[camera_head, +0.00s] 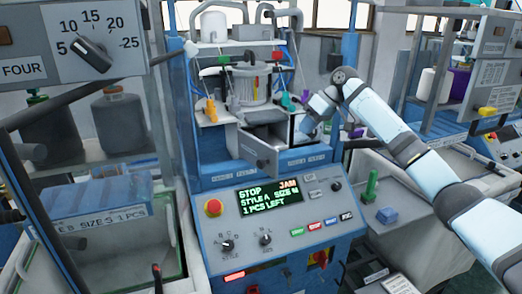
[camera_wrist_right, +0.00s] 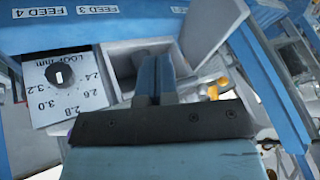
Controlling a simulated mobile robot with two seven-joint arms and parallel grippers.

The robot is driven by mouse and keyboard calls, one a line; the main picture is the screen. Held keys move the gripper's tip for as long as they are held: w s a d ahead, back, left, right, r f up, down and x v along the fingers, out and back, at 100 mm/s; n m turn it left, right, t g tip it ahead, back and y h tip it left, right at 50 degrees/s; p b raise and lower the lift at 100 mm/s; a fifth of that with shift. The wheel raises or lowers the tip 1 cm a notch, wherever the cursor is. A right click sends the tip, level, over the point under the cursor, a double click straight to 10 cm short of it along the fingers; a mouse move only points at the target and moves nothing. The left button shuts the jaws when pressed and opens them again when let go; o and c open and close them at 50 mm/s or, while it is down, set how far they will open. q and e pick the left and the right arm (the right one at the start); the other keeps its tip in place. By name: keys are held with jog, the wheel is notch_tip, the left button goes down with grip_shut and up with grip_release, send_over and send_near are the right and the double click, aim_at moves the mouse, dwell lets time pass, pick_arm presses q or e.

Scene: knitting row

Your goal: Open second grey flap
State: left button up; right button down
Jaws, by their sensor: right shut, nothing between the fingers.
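The knitting machine (camera_head: 205,150) stands in the middle of the head view. A grey flap (camera_head: 258,152) on its front, below the round needle cylinder (camera_head: 248,88), stands swung outward. My right arm reaches in from the right, and my right gripper (camera_head: 303,128) is at the machine's front, right of that flap, its fingertips hard to make out. In the right wrist view the right gripper (camera_wrist_right: 155,78) is shut and empty, in front of a grey box-like opening with a light grey wall (camera_wrist_right: 212,28). I cannot tell which panel is the second flap. My left gripper is not in view.
A loop dial (camera_wrist_right: 60,78) is left of the fingers, below FEED labels (camera_wrist_right: 97,9). A yellow-orange part (camera_wrist_right: 218,90) is to their right. The control panel (camera_head: 285,215) reads STOP and JAM.

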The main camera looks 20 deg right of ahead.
jog(key=a+f+y+p, duration=0.1)
jog(key=a+f+p, duration=0.1)
jog(key=a+f, duration=0.4)
jog(key=a, duration=0.3)
jog(key=shift+a+f+m+g, duration=0.3)
jog(key=shift+a+f+m, duration=0.05)
jog(key=shift+f+m, duration=0.05)
